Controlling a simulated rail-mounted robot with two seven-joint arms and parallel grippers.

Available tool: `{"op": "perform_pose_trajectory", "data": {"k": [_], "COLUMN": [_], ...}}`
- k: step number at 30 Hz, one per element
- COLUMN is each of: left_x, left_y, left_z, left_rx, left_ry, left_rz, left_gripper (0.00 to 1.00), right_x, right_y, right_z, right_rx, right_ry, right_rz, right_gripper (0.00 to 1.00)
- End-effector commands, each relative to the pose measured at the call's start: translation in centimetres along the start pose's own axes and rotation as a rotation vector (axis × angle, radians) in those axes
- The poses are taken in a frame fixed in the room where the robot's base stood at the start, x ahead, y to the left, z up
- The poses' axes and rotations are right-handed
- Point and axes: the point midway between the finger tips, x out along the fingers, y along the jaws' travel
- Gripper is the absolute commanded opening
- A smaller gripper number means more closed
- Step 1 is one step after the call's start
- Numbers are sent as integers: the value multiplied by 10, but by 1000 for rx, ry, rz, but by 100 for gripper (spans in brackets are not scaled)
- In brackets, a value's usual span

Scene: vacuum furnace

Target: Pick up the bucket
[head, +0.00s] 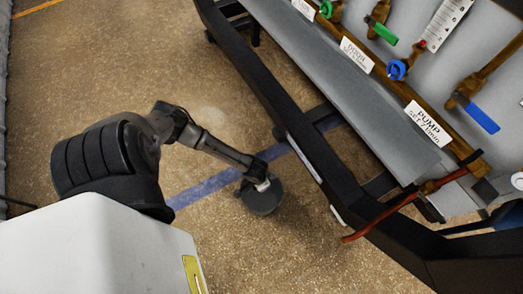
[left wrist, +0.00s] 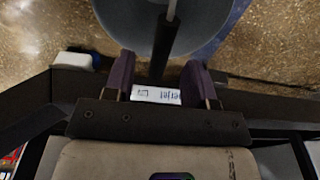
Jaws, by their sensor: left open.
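The bucket (head: 262,200) is a dark grey round shape on the speckled floor, beside the black frame of the furnace rig. In the left wrist view the bucket (left wrist: 120,18) fills the top as a grey-blue round form. A dark bar with a lighter rod, apparently its handle (left wrist: 163,45), runs down towards my fingers. My left gripper (left wrist: 158,80) is open, with its two purple-grey fingers either side of the bar's near end. I cannot tell whether they touch it. In the head view my left arm reaches down to the bucket and its fingertips are not clear. My right gripper is not in view.
A black frame rail (head: 300,140) runs diagonally just right of the bucket. A grey panel (head: 440,55) with valves and labels stands above it. A red-brown bar (head: 385,215) sticks out at lower right. A blue floor line (head: 200,190) passes by the bucket. Floor to the upper left is clear.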

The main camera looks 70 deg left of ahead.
Motion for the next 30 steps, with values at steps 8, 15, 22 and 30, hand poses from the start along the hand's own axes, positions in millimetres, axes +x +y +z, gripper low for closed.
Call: {"op": "perform_pose_trajectory", "data": {"k": [8, 15, 22, 30], "left_x": [35, 42, 41, 42], "left_y": [-1, -1, -1, -1], "left_z": [0, -1, -1, -1], "left_rx": [-1, 0, 0, 0], "left_ry": [1, 2, 1, 1], "left_rz": [-1, 0, 0, 0], "left_gripper": [51, 51, 42, 16], "right_x": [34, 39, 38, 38], "right_y": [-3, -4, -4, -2], "right_z": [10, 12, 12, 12], "right_rx": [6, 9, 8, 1], "right_ry": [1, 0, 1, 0], "right_rz": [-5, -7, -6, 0], "right_gripper": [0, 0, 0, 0]}}
